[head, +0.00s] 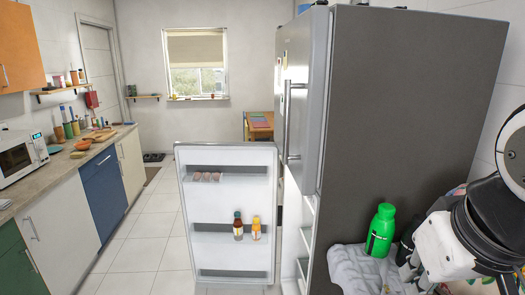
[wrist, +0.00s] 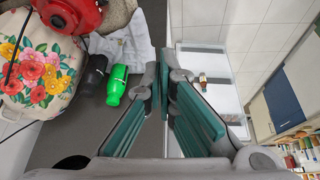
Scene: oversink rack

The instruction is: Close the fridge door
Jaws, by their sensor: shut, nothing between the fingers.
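The fridge (head: 400,120) is tall, with a dark grey side panel and a lighter front. Its lower door (head: 228,210) stands wide open, its white inner side facing the head camera. Door shelves hold a red-brown bottle (head: 238,225), an orange bottle (head: 256,228) and eggs (head: 207,177). The upper door (head: 302,100) looks closed. My gripper (wrist: 168,88) is shut and empty, with teal finger pads. In the wrist view, the open door's white inner side (wrist: 205,62) lies beyond and right of the fingers, apparently apart from them. In the head view my arm is at the lower right; its fingertips are unclear.
A green bottle (head: 380,230) and a light cloth (head: 350,268) are beside the fridge, near my arm. The wrist view also shows a black bottle (wrist: 94,75) and a flowered object (wrist: 45,72). A counter with a microwave (head: 20,158) runs along the left. The tiled floor (head: 150,240) between is clear.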

